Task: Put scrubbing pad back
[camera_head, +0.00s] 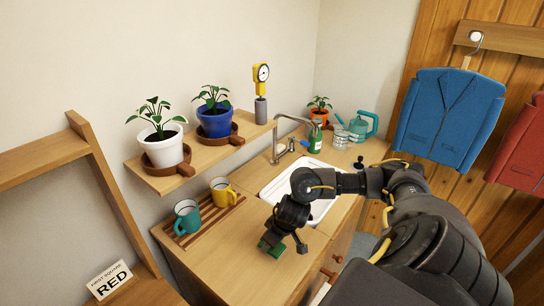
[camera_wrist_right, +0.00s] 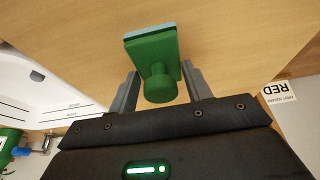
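The scrubbing pad (camera_wrist_right: 152,49) is a green block with a round green knob (camera_wrist_right: 160,84) and a pale blue layer along its far edge. It appears on the wooden counter, left of the sink (camera_head: 322,205) in the head view, where only a small green part (camera_head: 265,245) shows below my right gripper (camera_head: 284,245). In the right wrist view the fingers of my right gripper (camera_wrist_right: 160,72) stand apart on both sides of the knob, with a visible gap at each side. My left gripper is not in view.
Teal (camera_head: 186,218) and yellow (camera_head: 222,191) mugs stand on a slatted rack at the counter's left. Potted plants stand on a shelf (camera_head: 200,160) above. A tap (camera_head: 276,145), green bottle (camera_head: 315,140) and teal watering can (camera_head: 363,126) are behind the sink. The front-left counter is clear.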

